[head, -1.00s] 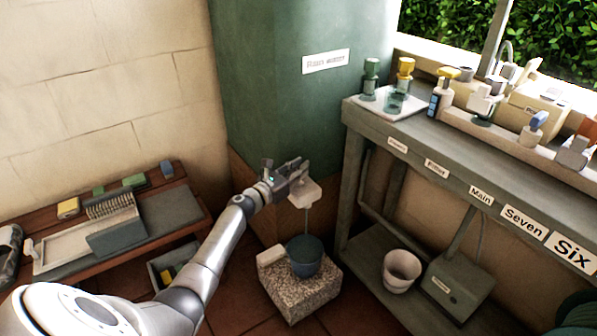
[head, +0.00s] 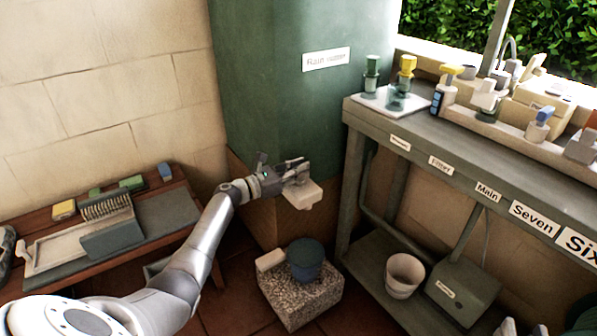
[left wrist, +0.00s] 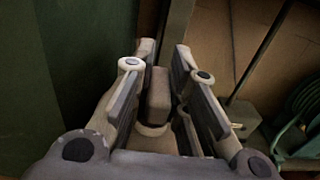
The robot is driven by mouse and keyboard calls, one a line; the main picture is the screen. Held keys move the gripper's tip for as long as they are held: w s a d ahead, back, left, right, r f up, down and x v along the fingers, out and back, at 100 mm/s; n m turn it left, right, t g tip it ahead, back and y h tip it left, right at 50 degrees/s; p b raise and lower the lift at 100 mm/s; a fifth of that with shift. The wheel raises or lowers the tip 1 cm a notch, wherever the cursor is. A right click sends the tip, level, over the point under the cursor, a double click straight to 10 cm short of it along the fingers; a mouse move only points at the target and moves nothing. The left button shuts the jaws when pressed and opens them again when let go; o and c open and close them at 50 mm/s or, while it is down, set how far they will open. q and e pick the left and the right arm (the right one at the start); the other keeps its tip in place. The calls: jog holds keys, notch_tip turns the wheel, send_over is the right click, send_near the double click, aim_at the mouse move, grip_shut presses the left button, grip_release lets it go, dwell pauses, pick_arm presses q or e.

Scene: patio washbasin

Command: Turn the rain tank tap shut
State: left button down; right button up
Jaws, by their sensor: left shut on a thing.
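The green rain tank (head: 265,90) with a "Rain water" label (head: 326,60) stands in the back corner. Its pale tap (head: 304,196) sticks out low on the front. My left gripper (head: 297,167) is at the top of the tap, shut on its handle. In the left wrist view, the handle (left wrist: 158,92) stands between the two fingers of my left gripper (left wrist: 162,62). The fingers hide part of the handle in the head view. No water stream shows under the spout. A dark blue bucket (head: 306,262) stands below the tap. My right gripper is not in view.
The bucket stands on a speckled stone block (head: 298,304). A grey-green bench (head: 420,146) with bottles, labels and taps stands on the right, with a white pot (head: 404,274) on its lower shelf. A low wooden bench (head: 192,210) stands on the left.

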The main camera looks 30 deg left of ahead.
pick_arm(q)
jog(key=shift+d+f, duration=0.1)
jog(key=c, duration=1.4)
grip_release()
jog(key=v, duration=1.2)
jog(key=shift+w, duration=0.1)
